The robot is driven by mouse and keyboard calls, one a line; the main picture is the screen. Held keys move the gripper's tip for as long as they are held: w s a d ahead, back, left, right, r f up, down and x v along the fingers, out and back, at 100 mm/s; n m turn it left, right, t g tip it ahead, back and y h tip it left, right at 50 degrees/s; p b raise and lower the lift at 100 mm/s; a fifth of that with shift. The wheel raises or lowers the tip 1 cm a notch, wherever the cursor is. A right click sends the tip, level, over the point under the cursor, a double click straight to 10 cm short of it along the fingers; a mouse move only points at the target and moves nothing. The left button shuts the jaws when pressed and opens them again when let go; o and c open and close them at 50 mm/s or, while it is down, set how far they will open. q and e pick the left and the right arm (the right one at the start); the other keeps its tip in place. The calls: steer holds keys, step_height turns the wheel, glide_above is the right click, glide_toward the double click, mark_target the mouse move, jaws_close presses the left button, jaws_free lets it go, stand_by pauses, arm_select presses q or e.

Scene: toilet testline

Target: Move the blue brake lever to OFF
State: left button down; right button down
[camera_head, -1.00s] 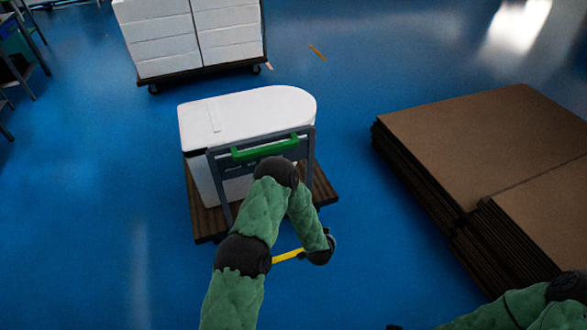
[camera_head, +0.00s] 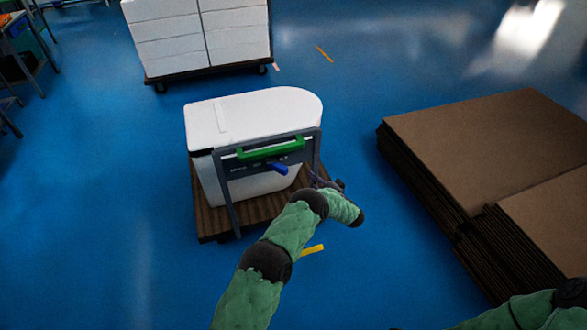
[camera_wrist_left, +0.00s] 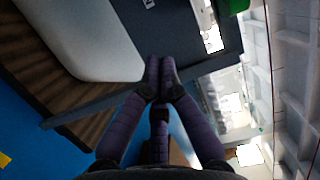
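The blue brake lever (camera_head: 278,168) is on the grey frame (camera_head: 231,195) of a wooden cart, just below a green handle (camera_head: 270,149). It points toward the lower right in the head view. My left gripper (camera_head: 325,181) is by the right side of the frame, to the right of the lever and apart from it. In the left wrist view, my left gripper's purple fingers (camera_wrist_left: 160,65) meet at their tips with nothing seen between them, beside the grey panel (camera_wrist_left: 195,35). I cannot make out the lever there. The panel's small lettering is unreadable. My right gripper is out of view.
A white rounded load (camera_head: 255,110) sits on the cart's wooden deck (camera_head: 212,221). Stacked brown sheets (camera_head: 480,140) stand to the right. A trolley of white boxes (camera_head: 195,35) is behind. A yellow strip (camera_head: 313,249) shows beside my left arm. Blue floor is clear at left.

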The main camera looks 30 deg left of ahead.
mark_target(278, 167)
arm_select(q)
steer(key=shift+a, duration=0.1)
stand_by(0.3)
steer(key=b+x, duration=0.3)
steer(key=x, duration=0.7)
steer(key=shift+f+b, duration=0.15)
steer(key=shift+b, duration=0.2)
steer(key=shift+s+a, duration=0.1)
steer(key=shift+s, duration=1.9)
steer(key=shift+s, duration=0.1)
